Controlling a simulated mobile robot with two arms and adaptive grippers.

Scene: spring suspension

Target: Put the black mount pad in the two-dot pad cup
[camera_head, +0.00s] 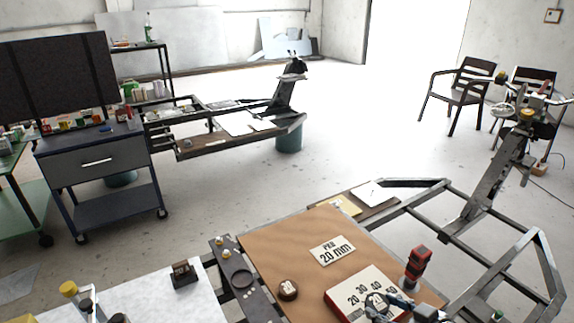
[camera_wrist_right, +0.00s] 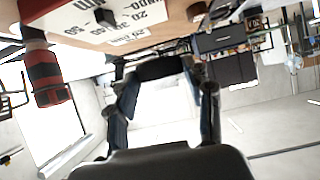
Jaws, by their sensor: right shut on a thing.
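My right gripper (camera_head: 378,304) is over the white number board at the lower right of the head view. In the right wrist view, the black mount pad (camera_wrist_right: 160,68) sits between the fingertips of this gripper (camera_wrist_right: 165,80), which is shut on it. In the head view the pad is hard to make out against the fingers. A dark strip (camera_head: 229,262) along the left edge of the brown work mat has a round dark cup (camera_head: 242,279) in it and two small pale knobs at its far end. My left gripper is not in view.
A white board with numbers (camera_head: 345,287) lies on the brown mat (camera_head: 285,250). A brown round piece (camera_head: 288,289) lies between board and strip. A "PRE 20 mm" card (camera_head: 332,250) lies behind. A red-and-black tool (camera_head: 417,265) stands at right. A dark block (camera_head: 184,275) is on the white table.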

